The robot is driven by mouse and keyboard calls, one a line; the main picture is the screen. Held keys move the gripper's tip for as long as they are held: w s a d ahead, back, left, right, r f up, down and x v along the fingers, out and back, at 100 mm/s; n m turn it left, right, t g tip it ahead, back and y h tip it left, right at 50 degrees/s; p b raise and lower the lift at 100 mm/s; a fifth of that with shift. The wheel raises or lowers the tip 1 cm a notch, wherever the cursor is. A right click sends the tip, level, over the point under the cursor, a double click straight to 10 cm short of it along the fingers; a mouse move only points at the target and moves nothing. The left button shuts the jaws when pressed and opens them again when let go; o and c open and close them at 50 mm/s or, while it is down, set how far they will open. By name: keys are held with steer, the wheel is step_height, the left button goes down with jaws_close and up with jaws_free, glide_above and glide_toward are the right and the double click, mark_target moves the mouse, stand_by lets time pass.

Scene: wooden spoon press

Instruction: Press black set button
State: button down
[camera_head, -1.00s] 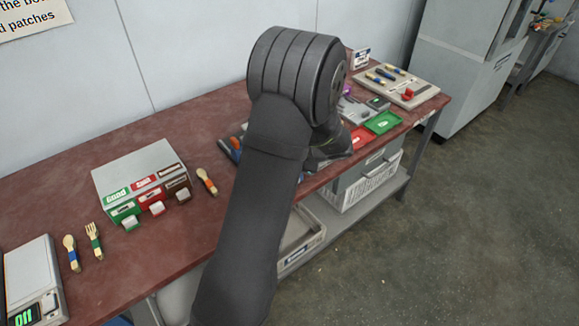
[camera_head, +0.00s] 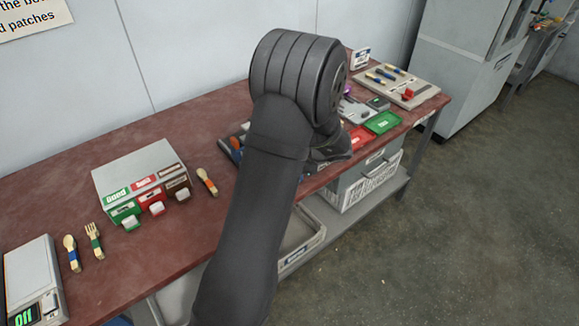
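I cannot make out a black set button in the head view. A small dark box with a greenish face (camera_head: 378,103) sits on the bench behind the trays, but its details are too small to read. My arm covers the middle of the bench. Its dark end part (camera_head: 330,152) shows just right of the big joint, low over the bench's front edge. My gripper's fingertips are not clearly visible, so whether they are open or shut is hidden.
A grey box with green, red and dark labelled buttons (camera_head: 140,172) stands at left on the red-brown bench (camera_head: 60,185). A scale (camera_head: 32,275), spoons and a fork (camera_head: 94,240) lie nearby. Green (camera_head: 384,122) and red trays and a tool board (camera_head: 415,97) are at right.

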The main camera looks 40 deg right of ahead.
steer(key=shift+f, duration=0.55)
stand_by(0.6)
steer(key=shift+r, duration=0.9)
steer(key=shift+r, duration=2.55)
step_height(320, 180, up, 4)
steer(key=shift+f, duration=0.1)
steer(key=shift+f, duration=0.15)
